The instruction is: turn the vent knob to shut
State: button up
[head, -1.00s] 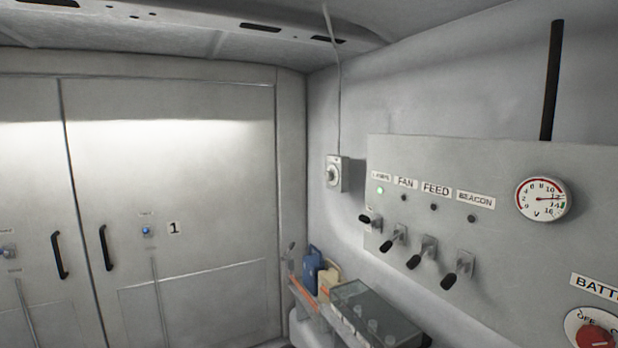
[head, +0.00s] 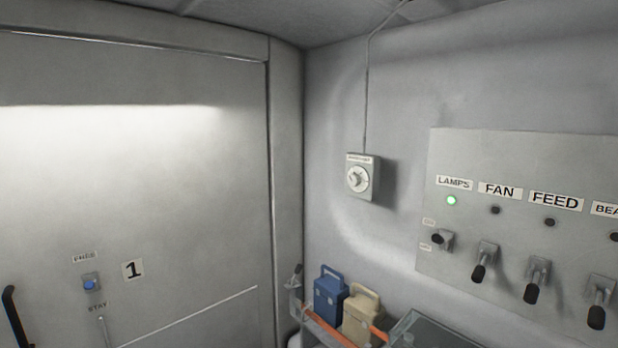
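No knob with a readable vent label shows in the head view. A small pale box with a round white dial knob (head: 357,179) is on the wall right of the corner, with a conduit running up from it. The label on top of this box is too small to read, so I cannot tell if it is the vent knob. My gripper is not in view.
A grey switch panel (head: 475,250) with several lever switches is at right; its LAMPS light is green. A blue container (head: 330,297) and a tan container (head: 360,315) stand low in the corner. A door marked 1 (head: 180,200) fills the left.

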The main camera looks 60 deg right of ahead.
aim_at(353, 180)
jog(key=z, duration=0.35)
jog(key=i, duration=1.25)
jog(key=z, duration=0.8)
